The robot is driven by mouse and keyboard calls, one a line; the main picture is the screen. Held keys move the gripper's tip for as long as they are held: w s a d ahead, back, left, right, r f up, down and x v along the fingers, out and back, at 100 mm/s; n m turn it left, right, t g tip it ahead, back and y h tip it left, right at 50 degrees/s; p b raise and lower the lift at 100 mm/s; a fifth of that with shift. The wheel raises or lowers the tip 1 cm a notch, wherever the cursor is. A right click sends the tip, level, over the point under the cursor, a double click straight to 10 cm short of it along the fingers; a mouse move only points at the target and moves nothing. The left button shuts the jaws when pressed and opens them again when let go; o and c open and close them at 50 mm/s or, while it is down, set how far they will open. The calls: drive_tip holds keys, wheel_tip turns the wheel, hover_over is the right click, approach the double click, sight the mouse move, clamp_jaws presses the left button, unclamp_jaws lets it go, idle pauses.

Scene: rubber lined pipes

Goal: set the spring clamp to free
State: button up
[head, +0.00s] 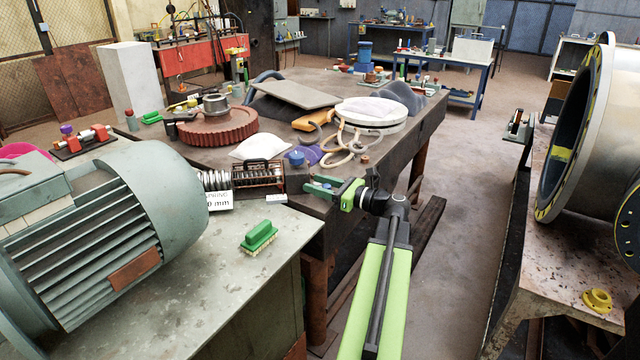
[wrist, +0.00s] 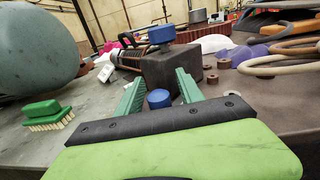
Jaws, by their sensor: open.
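A device with a coiled spring in a dark frame (head: 258,176), which looks like the spring clamp, sits at the near edge of the dark workbench behind a white label. In the wrist view, a dark block (wrist: 172,70) stands just ahead, with a spring-like part (wrist: 128,60) left of it and a blue piece (wrist: 161,34) above it. My gripper (head: 318,186) is open, right of the device. In the wrist view, its green fingers (wrist: 160,84) point at the block. A small blue cylinder (wrist: 158,98) shows between them. I cannot tell contact or the clamp's setting.
A large grey-green motor (head: 110,235) and a green brush (head: 259,237) are on the near grey table at left. A rust-red gear wheel (head: 217,127) and loose rings (head: 340,150) lie farther back. A large flanged pipe (head: 600,130) stands at right. The floor between is open.

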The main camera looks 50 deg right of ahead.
drive_tip(key=shift+s, duration=0.2)
drive_tip(key=s+d, duration=0.2)
drive_tip(key=s, duration=1.4)
drive_tip(key=shift+s+d, duration=0.4)
